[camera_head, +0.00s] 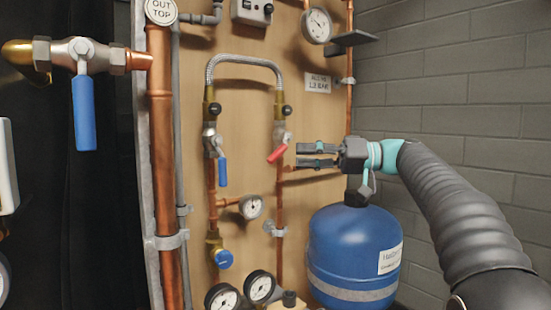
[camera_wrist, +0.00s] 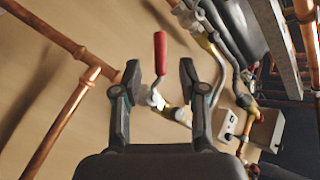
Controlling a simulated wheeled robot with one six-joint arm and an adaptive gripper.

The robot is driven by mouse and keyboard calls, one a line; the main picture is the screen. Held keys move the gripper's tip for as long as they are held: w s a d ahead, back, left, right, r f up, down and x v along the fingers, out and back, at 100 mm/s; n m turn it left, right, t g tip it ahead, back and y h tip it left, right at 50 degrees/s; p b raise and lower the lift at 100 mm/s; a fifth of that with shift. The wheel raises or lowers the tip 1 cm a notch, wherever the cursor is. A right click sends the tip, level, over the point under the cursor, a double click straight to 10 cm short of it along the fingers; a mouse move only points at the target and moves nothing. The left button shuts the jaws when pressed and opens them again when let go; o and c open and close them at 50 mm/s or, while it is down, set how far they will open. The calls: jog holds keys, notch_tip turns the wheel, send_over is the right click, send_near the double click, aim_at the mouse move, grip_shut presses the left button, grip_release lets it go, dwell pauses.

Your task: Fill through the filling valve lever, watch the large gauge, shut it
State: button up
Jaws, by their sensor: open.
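The red valve lever (camera_head: 278,153) is on the right leg of a braided hose loop and slants down to the left. My gripper (camera_head: 299,155) is open just right of it, fingers pointing left. In the wrist view, the red lever (camera_wrist: 160,53) stands between and beyond the open fingertips (camera_wrist: 160,73), with no visible contact. A blue lever (camera_head: 222,171) hangs down on the left leg. A large round gauge (camera_head: 317,25) is at the top right of the panel; its reading is too small to tell. Which lever is the filling one is not marked legibly.
A blue tank (camera_head: 352,258) stands below my gripper. Small gauges (camera_head: 251,207) and (camera_head: 222,298) sit lower on the board. A thick copper pipe (camera_head: 162,180) runs down the left, with a big blue lever (camera_head: 84,113) beside it. A grey block wall (camera_head: 450,110) is at right.

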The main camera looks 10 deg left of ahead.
aim_at(276, 156)
jog(key=a, duration=0.4)
jog(key=s+a, duration=0.1)
jog(key=a, duration=0.1)
jog(key=shift+a, duration=0.4)
jog(key=shift+c, duration=0.2)
jog(key=shift+w, duration=0.1)
grip_shut()
